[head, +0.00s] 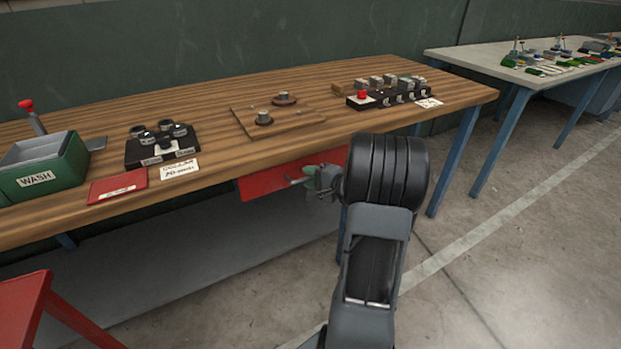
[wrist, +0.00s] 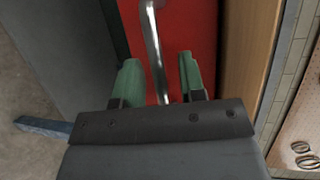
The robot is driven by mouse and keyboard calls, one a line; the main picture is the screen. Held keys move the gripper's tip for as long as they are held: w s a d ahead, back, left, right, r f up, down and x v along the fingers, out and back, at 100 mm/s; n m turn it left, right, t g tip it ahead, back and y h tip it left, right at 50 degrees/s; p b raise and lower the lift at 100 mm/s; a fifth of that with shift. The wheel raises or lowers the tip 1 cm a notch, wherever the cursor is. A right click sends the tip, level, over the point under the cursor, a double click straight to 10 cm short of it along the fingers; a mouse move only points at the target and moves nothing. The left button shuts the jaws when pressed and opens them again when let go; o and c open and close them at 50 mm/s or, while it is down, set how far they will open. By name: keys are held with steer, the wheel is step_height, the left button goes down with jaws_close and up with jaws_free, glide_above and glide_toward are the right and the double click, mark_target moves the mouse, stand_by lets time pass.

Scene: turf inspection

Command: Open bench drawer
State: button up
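The bench drawer has a red front (head: 267,183) under the front edge of the wooden workbench (head: 220,120). In the wrist view the red front (wrist: 190,30) fills the middle of the picture. A metal bar handle (wrist: 153,45) runs across it. My gripper (wrist: 158,75) has its two green fingertips apart, one on each side of the handle. The handle's end passes down between the fingers, and I cannot tell whether either finger touches it. In the head view my gripper (head: 308,180) is at the drawer front, partly hidden by my wrist.
On the bench stand a green WASH bin (head: 70,172), a black holder with cups (head: 160,146), a red booklet (head: 117,186) and a black block with a red button (head: 385,95). A red stand (head: 22,305) is at lower left. Floor at right is clear.

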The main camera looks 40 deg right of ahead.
jaws_close()
stand_by(0.4)
